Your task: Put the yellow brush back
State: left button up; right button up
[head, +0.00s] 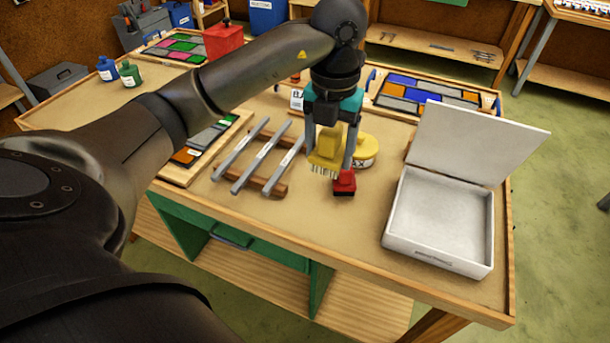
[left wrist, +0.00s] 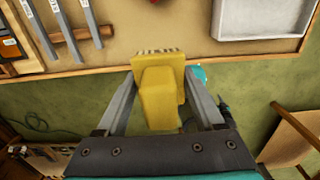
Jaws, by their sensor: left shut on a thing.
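My left gripper (head: 330,150) is shut on the yellow brush (head: 325,148), with one finger on each side of its block. The brush is held above the workbench, its pale bristles pointing down. In the left wrist view the yellow brush (left wrist: 160,95) sits between the two fingers, bristles at its far end. A red brush (head: 345,182) with a dark underside stands on the bench just below and right of it. A yellow tin (head: 365,150) with partly hidden lettering is behind the right finger. My right gripper is not in view.
Three grey metal bars (head: 268,156) lie across a wooden rack left of the gripper. An open, empty white box (head: 437,220) with raised lid stands at the right. A coloured glass panel (head: 425,93) lies behind. The bench front between rack and box is clear.

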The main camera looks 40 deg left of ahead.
pick_arm(q)
jog(key=b, duration=0.2)
send_over(324, 226)
notch_tip(324, 226, down, 14)
jog(key=shift+f, duration=0.1)
notch_tip(324, 226, down, 5)
jog(key=shift+f+b, duration=0.1)
jog(key=shift+b, duration=0.2)
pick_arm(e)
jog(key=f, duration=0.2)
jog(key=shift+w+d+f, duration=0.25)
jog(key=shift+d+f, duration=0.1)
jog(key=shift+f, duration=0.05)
pick_arm(q)
jog(key=shift+f, duration=0.15)
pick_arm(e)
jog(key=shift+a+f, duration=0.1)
pick_arm(q)
jog(key=o, duration=1.3)
notch_tip(324, 226, up, 12)
jog(key=p, duration=0.1)
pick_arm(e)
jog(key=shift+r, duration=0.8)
